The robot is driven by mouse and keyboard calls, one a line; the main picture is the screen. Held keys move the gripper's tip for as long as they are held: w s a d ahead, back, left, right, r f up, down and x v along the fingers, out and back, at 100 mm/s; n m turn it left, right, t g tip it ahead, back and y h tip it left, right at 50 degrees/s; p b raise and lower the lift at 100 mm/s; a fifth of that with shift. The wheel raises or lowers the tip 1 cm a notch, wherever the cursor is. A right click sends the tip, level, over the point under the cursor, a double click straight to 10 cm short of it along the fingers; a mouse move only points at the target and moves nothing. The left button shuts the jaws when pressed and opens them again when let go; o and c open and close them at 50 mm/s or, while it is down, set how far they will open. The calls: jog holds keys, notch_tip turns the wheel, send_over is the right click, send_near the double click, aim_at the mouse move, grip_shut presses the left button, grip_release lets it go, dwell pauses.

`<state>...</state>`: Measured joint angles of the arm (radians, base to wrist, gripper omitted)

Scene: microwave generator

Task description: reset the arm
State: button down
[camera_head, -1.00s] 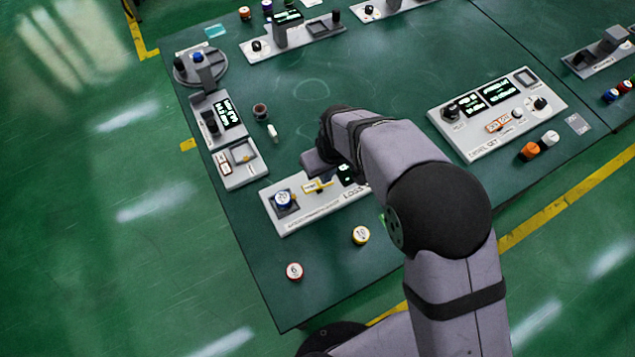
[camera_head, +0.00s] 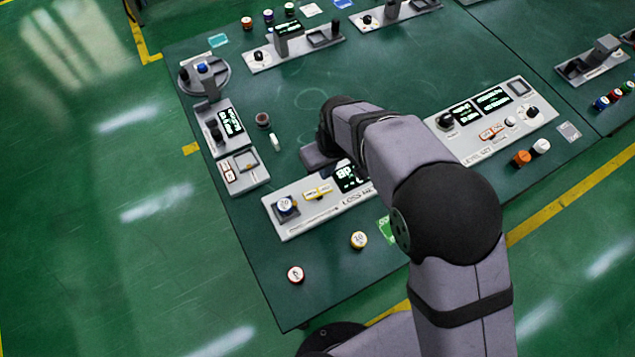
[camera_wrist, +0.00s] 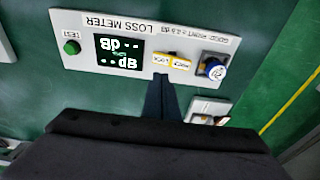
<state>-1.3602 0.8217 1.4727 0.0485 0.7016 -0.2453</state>
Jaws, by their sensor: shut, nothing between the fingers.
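My gripper (camera_wrist: 160,82) shows in the wrist view as dark fingers close together, shut and empty. Its tips point at the lower edge of the loss meter panel. In the head view my arm hides the fingertips. The loss meter (camera_head: 318,200) is a pale panel near the table's front, with a lit dB screen (camera_wrist: 119,53), a green TEST button (camera_wrist: 71,47), a yellow switch (camera_wrist: 172,62) and a round blue-and-white piece (camera_wrist: 216,70) in a dark square socket. My arm partly covers the panel in the head view.
A red-rimmed cap (camera_head: 296,274) and a yellow-rimmed cap (camera_head: 359,240) lie in front of the panel. A level-set panel (camera_head: 490,120) sits at right with an orange cap (camera_head: 521,158) beside it. A dark cup (camera_head: 262,120) and a white piece (camera_head: 275,140) stand left.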

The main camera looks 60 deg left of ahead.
jog(key=shift+r, duration=0.15)
dwell(0.4)
jog(key=d+f+h, duration=0.1)
jog(key=d, duration=0.2)
jog(key=s+d+f+m, duration=0.1)
jog(key=d+f, duration=0.1)
jog(key=d, duration=0.1)
jog(key=d+f+h, duration=0.1)
jog(key=d+f, duration=0.1)
jog(key=d, duration=0.2)
jog(key=shift+s+m+h, duration=0.3)
jog(key=shift+s+m, duration=0.1)
jog(key=w+d+r+m, duration=0.4)
jog(key=d+m, duration=0.1)
jog(key=d, duration=0.9)
jog(key=w+d+r+m, duration=0.5)
jog(key=d, duration=0.9)
jog(key=w+d+r+m, duration=0.4)
jog(key=d+m, duration=0.2)
jog(key=d, duration=0.8)
jog(key=shift+w+r+y, duration=0.25)
jog(key=shift+r+y, duration=0.15)
